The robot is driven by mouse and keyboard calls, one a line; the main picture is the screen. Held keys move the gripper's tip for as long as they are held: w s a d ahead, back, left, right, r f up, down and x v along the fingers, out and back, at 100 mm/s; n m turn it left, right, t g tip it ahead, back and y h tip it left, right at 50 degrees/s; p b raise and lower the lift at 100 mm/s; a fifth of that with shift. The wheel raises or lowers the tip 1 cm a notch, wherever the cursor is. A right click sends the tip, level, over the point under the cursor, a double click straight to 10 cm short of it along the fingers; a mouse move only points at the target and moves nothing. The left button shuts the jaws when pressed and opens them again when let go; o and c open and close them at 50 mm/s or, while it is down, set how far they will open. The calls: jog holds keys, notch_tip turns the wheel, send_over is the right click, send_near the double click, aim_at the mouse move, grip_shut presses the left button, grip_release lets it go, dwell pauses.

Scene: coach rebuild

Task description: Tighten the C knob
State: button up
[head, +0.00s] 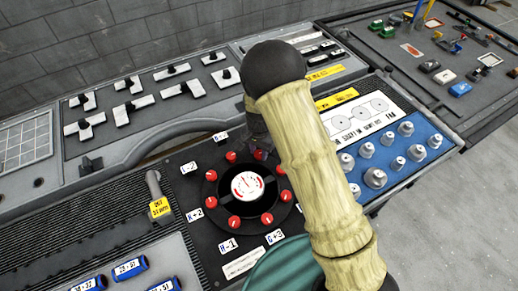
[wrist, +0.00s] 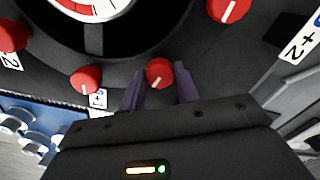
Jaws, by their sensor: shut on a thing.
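A round black dial panel (head: 214,193) carries a ring of small red knobs around a central white-and-red gauge (head: 247,186). In the wrist view, my gripper (wrist: 160,84) has its two purple-grey fingers on either side of one red knob (wrist: 159,72), shut on it. That knob's white pointer line shows; its letter label is hidden behind the gripper body, so I cannot read whether it is C. In the head view, my gripper (head: 261,146) is at the far side of the ring, mostly covered by my arm.
Neighbouring red knobs stand on both sides of the held one, at left (wrist: 86,79) and upper right (wrist: 229,9). A blue panel with several metal knobs (head: 375,178) lies right of the dial. A grey lever with a yellow tag (head: 160,208) stands at its left.

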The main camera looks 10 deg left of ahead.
aim_at(259, 153)
jog(key=m+p, duration=0.2)
jog(key=m, duration=0.4)
jog(key=shift+a, duration=0.1)
dwell(0.5)
jog(key=o, duration=1)
jog(key=shift+c, duration=0.2)
notch_tip(259, 153, up, 18)
jog(key=b, duration=0.2)
jog(key=shift+f, duration=0.25)
